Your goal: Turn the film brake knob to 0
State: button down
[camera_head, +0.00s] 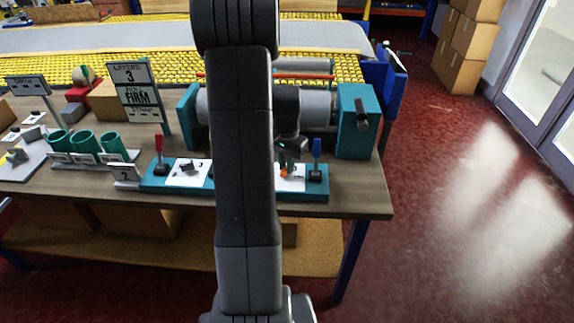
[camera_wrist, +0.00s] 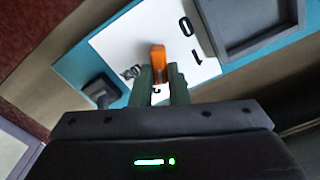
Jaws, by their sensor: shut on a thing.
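An orange knob (camera_wrist: 158,55) sits on a white dial plate (camera_wrist: 120,38) with black marks, including a 0 and a 1 near its right side. The fingers of my gripper (camera_wrist: 162,80) are shut on the knob, and its orange end shows past them toward the top of the wrist view. The fingers partly hide the knob and the lower dial marks. In the head view my gripper (camera_head: 288,155) reaches down onto the right part of the teal control panel (camera_head: 259,194), where a bit of the orange knob (camera_head: 284,173) shows. My arm hides the panel's middle.
A red lever (camera_head: 159,143) and a dark knob (camera_head: 188,168) are on the panel's left; a blue lever (camera_head: 317,148) stands close right of my gripper. Behind is a grey roller (camera_head: 318,105) between teal blocks. Green cups (camera_head: 84,141) stand left on the table.

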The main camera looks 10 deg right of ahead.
jog(key=n, duration=0.3)
jog(key=shift+w+a+n, duration=0.1)
jog(key=shift+a+n, duration=0.05)
jog(key=shift+n, duration=0.25)
jog(key=n, duration=0.3)
jog(key=shift+a+n+b, duration=0.1)
jog(key=shift+n+b, duration=0.2)
jog(key=n, duration=0.3)
jog(key=shift+a+n, duration=0.1)
jog(key=shift+n, duration=0.2)
jog(key=n, duration=0.3)
jog(key=shift+a+n, duration=0.1)
jog(key=shift+n, duration=0.2)
jog(key=n, duration=0.6)
jog(key=shift+a+b, duration=0.15)
jog(key=shift+b, duration=0.15)
jog(key=n, duration=0.6)
jog(key=shift+s, duration=0.35)
jog(key=shift+n, duration=0.4)
jog(key=c, duration=1.4)
grip_release()
